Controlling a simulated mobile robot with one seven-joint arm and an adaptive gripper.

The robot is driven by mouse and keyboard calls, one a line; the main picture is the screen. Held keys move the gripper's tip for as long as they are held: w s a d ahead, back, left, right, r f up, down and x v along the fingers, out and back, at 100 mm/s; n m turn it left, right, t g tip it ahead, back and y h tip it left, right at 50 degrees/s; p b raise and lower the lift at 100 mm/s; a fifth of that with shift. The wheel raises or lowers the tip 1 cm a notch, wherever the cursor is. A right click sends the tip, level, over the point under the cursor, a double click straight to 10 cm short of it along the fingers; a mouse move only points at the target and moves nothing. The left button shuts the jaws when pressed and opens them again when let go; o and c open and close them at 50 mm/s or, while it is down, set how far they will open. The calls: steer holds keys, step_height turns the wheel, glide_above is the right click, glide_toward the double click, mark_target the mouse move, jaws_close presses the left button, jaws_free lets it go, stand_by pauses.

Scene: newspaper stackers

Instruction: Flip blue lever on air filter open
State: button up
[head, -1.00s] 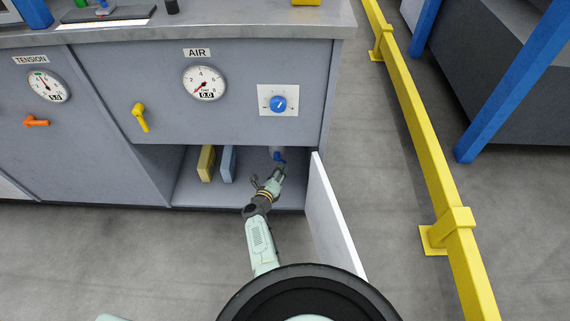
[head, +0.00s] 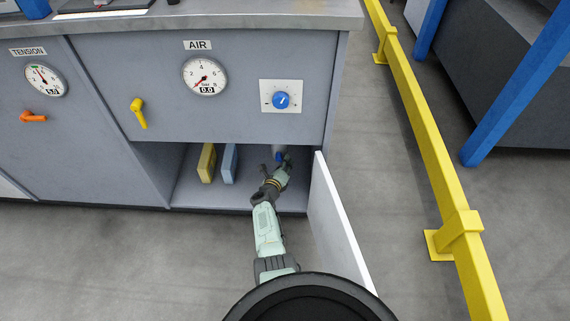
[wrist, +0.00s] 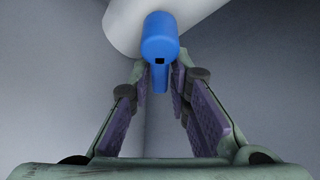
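The blue lever (wrist: 160,42) sits on the end of the pale cylindrical air filter (wrist: 122,24) at the top of the wrist view, with its narrow handle hanging down. In the head view the blue lever (head: 278,157) shows small inside the open cabinet under the AIR panel. My gripper (wrist: 160,82) is open, with one finger on each side of the lever's handle. I cannot tell whether either finger touches it. In the head view my gripper (head: 280,165) reaches into the cabinet and partly covers the filter area.
A white cabinet door (head: 338,225) stands open to the right of my arm. A yellow block (head: 207,163) and a blue-grey block (head: 229,164) stand left of my gripper in the cabinet. A yellow rail (head: 420,130) runs along the right. The AIR gauge (head: 204,76) reads 0.0.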

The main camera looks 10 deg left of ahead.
jaws_close()
steer(key=shift+n+b, duration=0.3)
steer(key=shift+b, duration=0.05)
steer(key=shift+d+r+n+t+h+b, duration=0.2)
steer(key=shift+n+t+h+b, duration=0.15)
steer(key=shift+n+b, duration=0.35)
steer(key=n+b, duration=0.1)
steer(key=n+t+h+b, duration=0.1)
steer(key=shift+d+r+n, duration=0.2)
steer(key=shift+r+n, duration=0.1)
steer(key=shift+r, duration=0.1)
steer(key=shift+r+n+t+b, duration=0.5)
steer(key=shift+n+b, duration=0.35)
steer(key=shift+n, duration=0.35)
steer(key=shift+o, duration=2.1)
jaws_free()
steer(key=shift+r, duration=0.1)
